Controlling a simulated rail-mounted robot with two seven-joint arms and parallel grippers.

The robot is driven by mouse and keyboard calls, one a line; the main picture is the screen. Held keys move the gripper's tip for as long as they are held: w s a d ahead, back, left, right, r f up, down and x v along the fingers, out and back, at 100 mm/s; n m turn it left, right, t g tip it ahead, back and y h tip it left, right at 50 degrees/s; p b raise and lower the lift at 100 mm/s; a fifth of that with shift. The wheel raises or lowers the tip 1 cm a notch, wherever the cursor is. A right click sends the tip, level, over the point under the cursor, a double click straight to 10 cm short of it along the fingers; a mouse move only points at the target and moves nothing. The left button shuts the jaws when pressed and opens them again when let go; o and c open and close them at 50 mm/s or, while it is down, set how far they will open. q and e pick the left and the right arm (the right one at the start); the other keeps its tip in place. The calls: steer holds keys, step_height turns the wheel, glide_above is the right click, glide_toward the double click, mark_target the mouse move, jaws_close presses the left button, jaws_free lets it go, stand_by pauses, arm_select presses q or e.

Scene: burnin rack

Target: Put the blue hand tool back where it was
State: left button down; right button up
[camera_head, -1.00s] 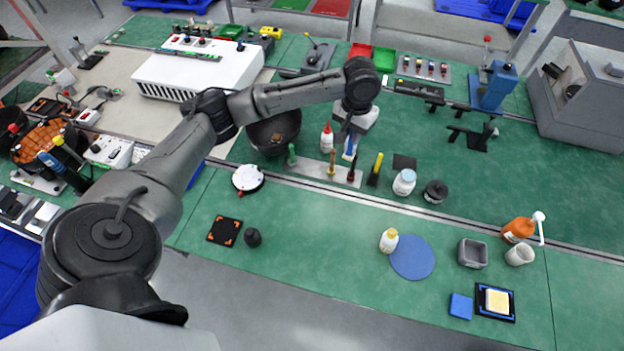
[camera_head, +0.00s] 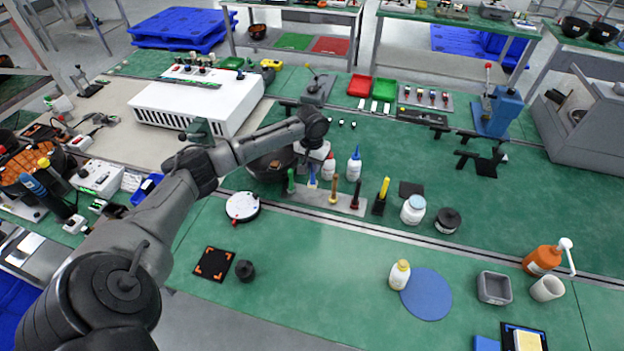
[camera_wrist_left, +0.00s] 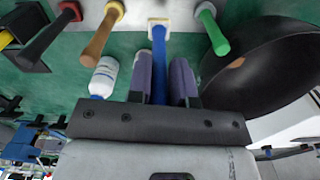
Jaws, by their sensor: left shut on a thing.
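The blue hand tool (camera_head: 312,177) stands roughly upright at the light metal rack (camera_head: 321,198), between the green-handled tool (camera_head: 291,181) and the tan-handled tool (camera_head: 334,188). My left gripper (camera_head: 313,165) is above it. In the left wrist view the two fingers of the gripper (camera_wrist_left: 163,82) are shut on the shaft of the blue tool (camera_wrist_left: 158,55). Its far end meets a whitish square at the rack plate (camera_wrist_left: 145,12); I cannot tell whether it is fully seated. The red tool (camera_wrist_left: 45,40) stands beyond the tan one. My right gripper is out of view.
A black bowl (camera_wrist_left: 262,65) is close beside the gripper. A red-capped bottle (camera_head: 329,166) and a blue-capped bottle (camera_head: 354,164) stand behind the rack. A yellow tool (camera_head: 382,192) is in a black stand to its right.

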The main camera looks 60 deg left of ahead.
mark_target(312, 181)
arm_select(q)
step_height(312, 181, down, 5)
steer(key=shift+f+b, duration=0.15)
steer(key=shift+b, duration=0.25)
steer(key=shift+f, duration=0.1)
steer(key=c, duration=1)
jaws_free()
